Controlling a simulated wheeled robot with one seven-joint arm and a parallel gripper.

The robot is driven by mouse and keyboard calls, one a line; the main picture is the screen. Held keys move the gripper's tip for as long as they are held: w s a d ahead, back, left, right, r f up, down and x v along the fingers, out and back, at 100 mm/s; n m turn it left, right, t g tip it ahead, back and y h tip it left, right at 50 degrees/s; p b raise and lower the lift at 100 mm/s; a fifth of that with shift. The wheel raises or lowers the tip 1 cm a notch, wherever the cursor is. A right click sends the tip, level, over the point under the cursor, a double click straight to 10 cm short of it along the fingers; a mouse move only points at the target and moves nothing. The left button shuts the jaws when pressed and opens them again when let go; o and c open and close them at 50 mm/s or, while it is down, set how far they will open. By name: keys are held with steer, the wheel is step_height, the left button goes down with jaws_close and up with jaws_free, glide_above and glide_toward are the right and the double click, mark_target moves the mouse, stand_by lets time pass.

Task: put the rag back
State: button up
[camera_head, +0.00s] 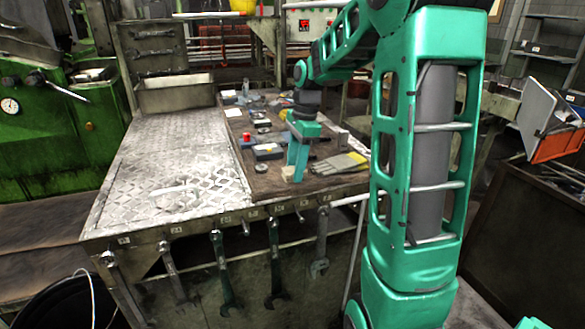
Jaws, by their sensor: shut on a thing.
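My gripper (294,174) points down over the near part of the dark wooden board (262,187) on the workbench. It is shut on a small pale beige thing (287,172), which looks like the rag. Most of it is hidden by the fingers. It is at or just above the board; I cannot tell if it touches. Greyish-yellow work gloves (340,164) lie to the right of the gripper.
Small tools and parts lie on the board behind my gripper, with a red-topped item (246,138) at left. A whitish shape (175,191) shows on the otherwise clear metal plate (150,160). Wrenches (222,265) hang along the bench's front edge.

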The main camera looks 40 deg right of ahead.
steer(key=o, duration=1)
steer(key=shift+f, duration=0.1)
step_height(320, 180, up, 12)
steer(key=d, duration=0.2)
steer(key=s+a+f+n, duration=0.1)
steer(key=s+f+n, duration=0.3)
steer(key=s, duration=0.5)
steer(key=s+a+f+n+h, duration=0.1)
steer(key=s+f+n, duration=0.4)
steer(key=s, duration=0.5)
steer(key=s+a+f+n, duration=0.3)
steer(key=s+f+n, duration=0.1)
steer(key=s, duration=0.5)
steer(key=shift+s+a+f+n+g+h, duration=0.1)
steer(key=shift+s+f+n+g+h, duration=0.1)
steer(key=shift+n, duration=0.25)
steer(key=shift+s+f+n+g+h, duration=0.1)
steer(key=shift+f+n, duration=0.1)
steer(key=shift+n, duration=0.25)
